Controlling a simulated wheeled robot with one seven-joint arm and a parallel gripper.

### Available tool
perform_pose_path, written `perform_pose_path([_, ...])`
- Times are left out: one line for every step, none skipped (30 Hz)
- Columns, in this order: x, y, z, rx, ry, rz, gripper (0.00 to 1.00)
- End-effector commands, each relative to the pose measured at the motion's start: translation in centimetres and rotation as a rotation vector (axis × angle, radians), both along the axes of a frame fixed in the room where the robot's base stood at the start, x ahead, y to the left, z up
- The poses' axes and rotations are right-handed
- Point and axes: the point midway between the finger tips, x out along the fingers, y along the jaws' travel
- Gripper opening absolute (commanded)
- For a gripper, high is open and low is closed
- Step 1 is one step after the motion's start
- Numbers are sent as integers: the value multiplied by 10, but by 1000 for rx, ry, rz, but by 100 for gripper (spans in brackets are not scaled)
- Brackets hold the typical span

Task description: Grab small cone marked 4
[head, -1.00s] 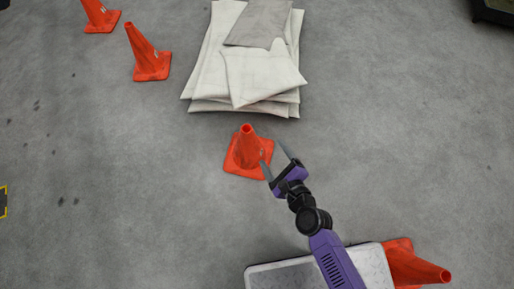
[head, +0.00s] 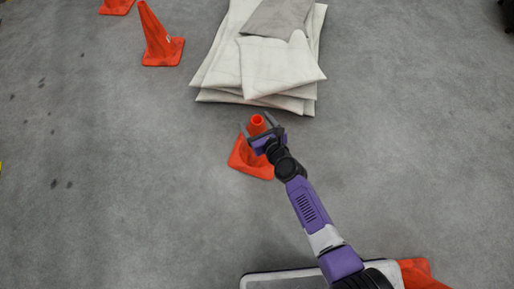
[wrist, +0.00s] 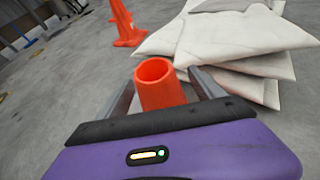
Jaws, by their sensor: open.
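A small orange cone (head: 245,158) stands upright on the floor in the middle of the head view. No number can be read on it from here. My gripper (head: 257,122) is open at the cone's top, with one finger on each side. In the wrist view the cone's open top (wrist: 158,82) shows between the two spread fingers of my gripper (wrist: 163,88). A gap shows between the top and the right finger; I cannot tell whether the left finger touches. The cone's lower part is hidden by my gripper in the wrist view.
A stack of white and grey folded sheets (head: 275,70) lies just behind the cone. Another orange cone (head: 160,40) stands at the upper left, with one more (head: 116,6) beyond it. An orange cone (head: 420,275) is partly visible at the lower right.

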Motion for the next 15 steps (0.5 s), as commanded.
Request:
perform_pose_path([6, 3, -6, -1, 0, 1, 77])
perform_pose_path([9, 4, -7, 0, 0, 1, 77])
perform_pose_path([11, 5, -8, 1, 0, 2, 77])
perform_pose_path([13, 6, -8, 1, 0, 2, 77])
perform_pose_path([14, 6, -9, 0, 1, 2, 77])
perform_pose_path([15, 7, -9, 0, 1, 2, 77])
perform_pose_path([15, 7, -8, 0, 1, 2, 77])
perform_pose_path([15, 7, -8, 0, 1, 1, 77])
perform_pose_path([15, 7, -8, 0, 1, 1, 77])
perform_pose_path([15, 7, -8, 0, 1, 1, 77])
perform_pose_path([15, 7, -8, 0, 1, 1, 77])
perform_pose_path([15, 7, -8, 0, 1, 1, 77])
perform_pose_path([15, 7, -8, 0, 1, 1, 73])
perform_pose_path([15, 7, -8, 0, 1, 1, 67])
perform_pose_path([15, 7, -8, 0, 1, 1, 59])
